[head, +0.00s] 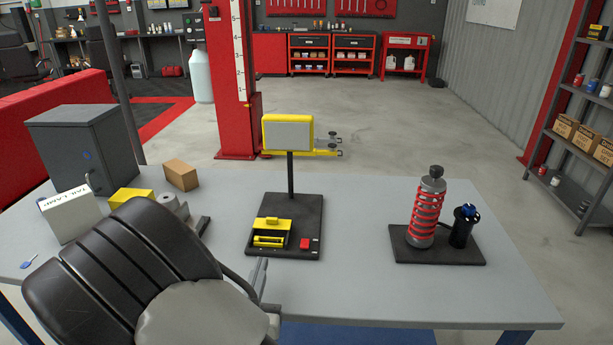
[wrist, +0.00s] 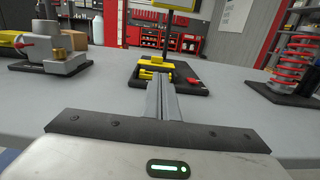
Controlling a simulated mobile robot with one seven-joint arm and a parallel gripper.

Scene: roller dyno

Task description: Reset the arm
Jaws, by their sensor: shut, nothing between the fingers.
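My gripper (head: 262,279) is at the front of the grey table, left of the middle in the head view, with my dark arm behind it. In the wrist view my gripper (wrist: 160,82) points forward over the table, its two fingers together with nothing between them. It is in front of a black stand (head: 314,212) with a yellow-framed panel (head: 290,133), a yellow part (head: 270,234) and a red button (head: 304,244). I cannot tell whether the fingers touch the table. Part of the gripper is hidden by my arm in the head view.
On the table's left stand a dark grey cabinet (head: 84,148), a white tail lamp box (head: 68,216), a cardboard box (head: 181,174) and a blue key (head: 28,262). A red coil spring unit (head: 427,210) and a black canister (head: 463,228) stand at the right. The front-right tabletop (head: 430,295) is clear.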

